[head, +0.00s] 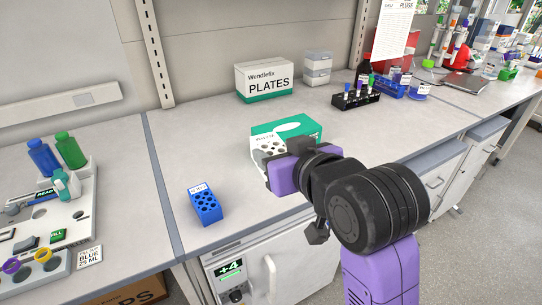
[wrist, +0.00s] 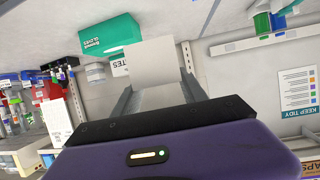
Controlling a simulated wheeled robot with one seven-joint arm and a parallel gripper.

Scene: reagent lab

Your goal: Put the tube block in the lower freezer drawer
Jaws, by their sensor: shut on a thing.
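A white tube block (head: 268,148) with dark round holes in its top is held over the bench, in front of the green and white glove box. My gripper (wrist: 153,78) is shut on it, with one finger on each side in the wrist view, where the block shows as a plain white face (wrist: 150,60). In the head view my wrist hides part of it. A second, blue tube block (head: 205,204) with a white label stands on the bench, left of my gripper. I cannot make out an open freezer drawer in either view.
Under the bench, a white unit (head: 260,262) shows a "+4" display and a handle. A glove box (head: 305,128), a plates box (head: 264,82) and a dark tube rack (head: 356,98) stand behind. The bench around the blue block is clear.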

